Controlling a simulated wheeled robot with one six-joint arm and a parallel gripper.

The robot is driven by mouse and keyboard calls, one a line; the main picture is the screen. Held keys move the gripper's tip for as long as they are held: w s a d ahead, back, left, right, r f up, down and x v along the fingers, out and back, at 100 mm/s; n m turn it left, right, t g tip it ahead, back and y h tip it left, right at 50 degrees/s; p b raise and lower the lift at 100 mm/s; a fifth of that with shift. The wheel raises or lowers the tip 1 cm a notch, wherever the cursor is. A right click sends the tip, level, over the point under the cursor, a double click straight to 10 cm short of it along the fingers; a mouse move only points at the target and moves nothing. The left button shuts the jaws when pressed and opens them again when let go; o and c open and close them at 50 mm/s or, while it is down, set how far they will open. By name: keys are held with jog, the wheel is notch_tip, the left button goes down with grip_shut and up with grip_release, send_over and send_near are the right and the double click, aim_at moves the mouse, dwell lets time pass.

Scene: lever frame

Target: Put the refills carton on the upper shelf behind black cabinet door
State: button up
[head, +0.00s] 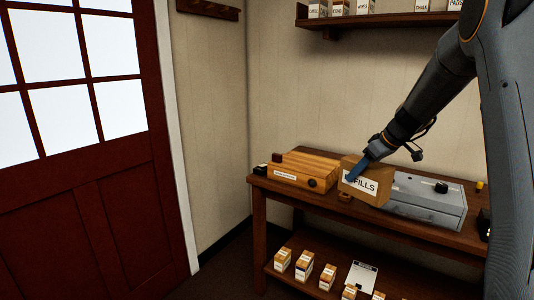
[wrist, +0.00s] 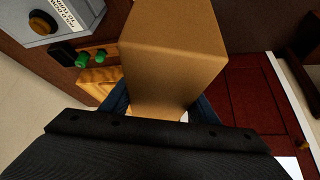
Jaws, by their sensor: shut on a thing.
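The refills carton (head: 372,187) is a brown box with a white label, partly covered by a blue finger in the head view. My gripper (head: 357,172) is shut on it and holds it at the bench, in front of the wall. In the wrist view the carton (wrist: 172,50) fills the space between and beyond my blue fingers (wrist: 160,108). I cannot tell whether its underside touches the bench. No black cabinet door or shelf behind one can be made out in either view.
The wooden bench (head: 410,229) carries a labelled wooden box (head: 292,179) and a grey case (head: 425,208) beside the carton. Small cartons (head: 303,273) stand on its lower shelf. A wall shelf (head: 375,19) holds more cartons. A red door (head: 90,190) is at left.

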aim_at(355, 180)
jog(key=d+r+n, duration=0.1)
jog(key=d+r+n+g+y, duration=0.1)
jog(key=r, duration=0.1)
jog(key=d+r+n, duration=0.1)
jog(key=r, duration=0.1)
jog(key=shift+r+n, duration=0.15)
jog(key=shift+n, duration=0.15)
jog(key=a+f+m, duration=0.1)
jog(key=f, duration=0.1)
jog(key=a+f+m+t+h, duration=0.1)
jog(key=a+f+m, duration=0.1)
jog(key=f, duration=0.1)
jog(key=s+a+f+m+h, duration=0.1)
jog(key=f+m, duration=0.1)
jog(key=f, duration=0.1)
jog(key=shift+a+t, duration=0.3)
jog(key=shift+a, duration=0.05)
jog(key=s+a+f+m+h, duration=0.2)
jog(key=s+f+m+h, duration=0.1)
jog(key=f+m, duration=0.3)
jog(key=shift+s+a+t, duration=0.35)
jog(key=shift+s+t, duration=0.05)
jog(key=shift+s, duration=0.45)
jog(key=shift+w, duration=0.1)
